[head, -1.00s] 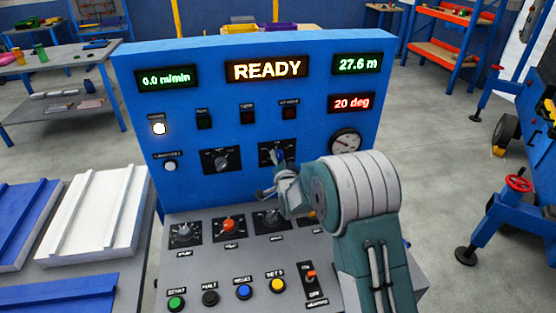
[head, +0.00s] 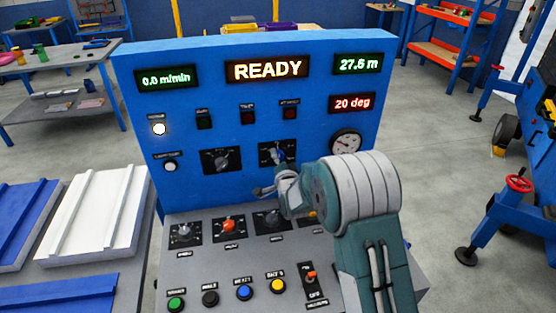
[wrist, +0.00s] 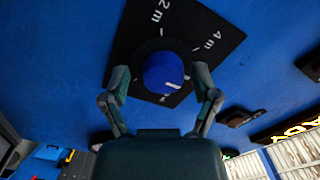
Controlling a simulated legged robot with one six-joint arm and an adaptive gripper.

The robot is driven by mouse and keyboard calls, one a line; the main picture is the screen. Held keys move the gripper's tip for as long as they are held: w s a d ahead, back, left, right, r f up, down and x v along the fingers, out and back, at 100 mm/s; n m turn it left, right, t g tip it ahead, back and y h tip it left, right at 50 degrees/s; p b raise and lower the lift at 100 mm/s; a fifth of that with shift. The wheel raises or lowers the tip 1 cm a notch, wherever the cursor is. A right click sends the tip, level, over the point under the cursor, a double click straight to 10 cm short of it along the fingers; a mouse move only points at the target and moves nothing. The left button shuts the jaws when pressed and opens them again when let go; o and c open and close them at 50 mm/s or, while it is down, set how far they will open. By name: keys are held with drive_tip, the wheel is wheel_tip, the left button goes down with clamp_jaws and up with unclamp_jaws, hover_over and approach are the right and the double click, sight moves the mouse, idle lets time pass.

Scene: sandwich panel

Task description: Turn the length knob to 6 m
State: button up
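The length knob (wrist: 163,73) is a blue round knob on a black plate (wrist: 205,35) marked "2 m" and "4 m" in the wrist view. A short white line shows on its lower right side. In the head view the plate (head: 266,151) is on the upright blue panel, partly hidden by my arm. My gripper (wrist: 161,84) is open, one finger on each side of the knob, with visible gaps between. In the head view my gripper (head: 274,178) is in front of the plate, its fingertips partly hidden.
A similar black-plated knob (head: 221,161) is to the left. Below are a sloped desk (head: 195,270) with more knobs, coloured buttons and a switch (head: 310,278). Displays read "READY" (head: 267,70), 0.0 m/min, 27.6 m and 20 deg. A dial gauge (head: 346,142) is to the right.

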idle(0.3)
drive_tip(key=v, duration=1.2)
drive_tip(key=s+d+r+n+g+h, duration=0.3)
drive_tip(key=s+d+r+n+g, duration=0.15)
drive_tip(key=s+d+r, duration=0.5)
drive_tip(key=s+d+r+n+g+h, duration=0.1)
drive_tip(key=s+d+n+g, duration=0.1)
drive_tip(key=s, duration=0.9)
drive_tip(key=s+d+r+n+g+h, duration=0.1)
drive_tip(key=s+d+g, duration=0.4)
drive_tip(key=s, duration=0.7)
drive_tip(key=shift+s+r+n, duration=0.25)
drive_tip(key=shift+r+n, duration=0.4)
drive_tip(key=shift+r, duration=0.1)
